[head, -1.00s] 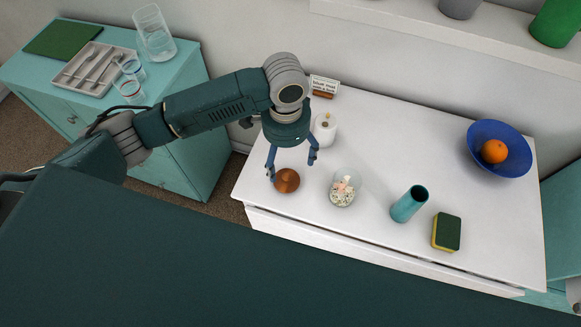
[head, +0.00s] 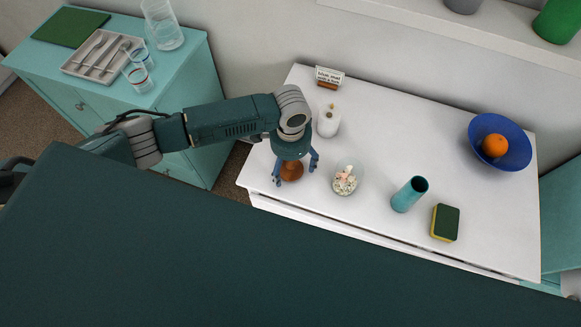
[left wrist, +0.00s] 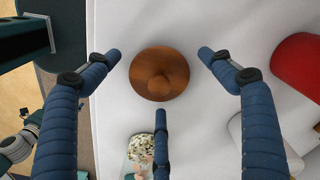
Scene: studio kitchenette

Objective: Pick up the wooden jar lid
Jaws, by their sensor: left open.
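The wooden jar lid (head: 291,171) is a round brown disc with a knob, lying on the white counter near its left end. In the left wrist view the lid (left wrist: 159,73) shows knob toward the camera, between the spread fingers. My left gripper (head: 295,178) is open above the lid, its blue fingers around it and apart from it. In the left wrist view the left gripper (left wrist: 160,70) has two fingers at the sides and one below the lid, with gaps to it. My right gripper is not in view.
A glass jar with pale contents (head: 344,181) stands close right of the lid. A white container (head: 328,121) is behind. A teal cup (head: 409,195), sponge (head: 445,223) and blue bowl (head: 515,157) with an orange (head: 495,145) are farther right. The counter's front edge is close.

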